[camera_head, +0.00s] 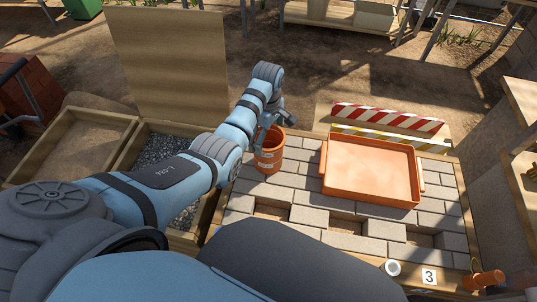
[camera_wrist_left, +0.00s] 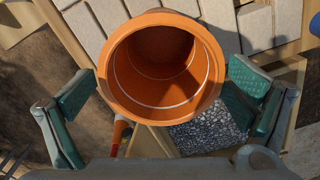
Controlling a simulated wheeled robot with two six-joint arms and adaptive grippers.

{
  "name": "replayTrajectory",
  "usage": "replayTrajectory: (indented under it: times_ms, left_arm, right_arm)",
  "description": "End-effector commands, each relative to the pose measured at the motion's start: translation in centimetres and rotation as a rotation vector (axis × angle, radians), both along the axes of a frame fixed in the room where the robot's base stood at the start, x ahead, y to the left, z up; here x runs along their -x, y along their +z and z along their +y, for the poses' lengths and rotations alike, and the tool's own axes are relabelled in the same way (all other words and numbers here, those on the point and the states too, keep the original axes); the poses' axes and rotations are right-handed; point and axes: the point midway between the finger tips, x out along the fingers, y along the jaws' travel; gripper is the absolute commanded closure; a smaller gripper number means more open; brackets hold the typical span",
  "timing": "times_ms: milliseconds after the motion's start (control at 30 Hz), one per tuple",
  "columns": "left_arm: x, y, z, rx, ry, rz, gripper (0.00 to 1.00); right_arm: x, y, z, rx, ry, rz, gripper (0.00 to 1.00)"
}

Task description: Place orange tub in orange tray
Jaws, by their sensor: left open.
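The orange tub (camera_head: 269,151) stands upright on the grey paving blocks, left of the orange tray. In the left wrist view the tub (camera_wrist_left: 162,72) shows its open, empty inside. My left gripper (camera_head: 272,118) is at the tub's upper rim; in the wrist view its green-padded fingers (camera_wrist_left: 160,105) are spread wide on either side of the tub, with gaps showing. The orange tray (camera_head: 371,170) lies flat and empty on the paving to the right, with a handle at each side. My right gripper is not in view.
A red-and-white striped barrier (camera_head: 388,118) stands behind the tray. Gaps in the paving show in front of the tray. A gravel bin (camera_head: 163,150) lies left. A number 3 marker (camera_head: 429,276) and a white ring (camera_head: 392,268) sit near the front edge.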

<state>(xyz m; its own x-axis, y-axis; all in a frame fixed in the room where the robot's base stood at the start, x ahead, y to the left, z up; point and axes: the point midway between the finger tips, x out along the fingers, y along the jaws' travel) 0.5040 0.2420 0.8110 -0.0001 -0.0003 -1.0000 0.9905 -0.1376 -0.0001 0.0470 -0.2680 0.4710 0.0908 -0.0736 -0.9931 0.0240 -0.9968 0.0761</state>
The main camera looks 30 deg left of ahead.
Motion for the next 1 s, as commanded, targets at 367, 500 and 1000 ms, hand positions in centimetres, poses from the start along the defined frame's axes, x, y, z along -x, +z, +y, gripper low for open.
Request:
replayTrajectory:
  times_ms: [367, 500, 1000]
  left_arm:
    - [0.1, -4.7, 0.0, 0.0, 0.0, 0.0, 0.03]
    - [0.1, -4.6, 0.0, 0.0, 0.0, 0.0, 0.11]
    - [0.1, -4.6, 0.0, 0.0, 0.0, 0.001, 0.56]
  right_arm:
    - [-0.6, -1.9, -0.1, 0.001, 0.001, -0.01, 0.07]
    - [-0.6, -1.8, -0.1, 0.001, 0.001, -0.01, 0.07]
    - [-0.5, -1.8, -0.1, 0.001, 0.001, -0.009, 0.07]
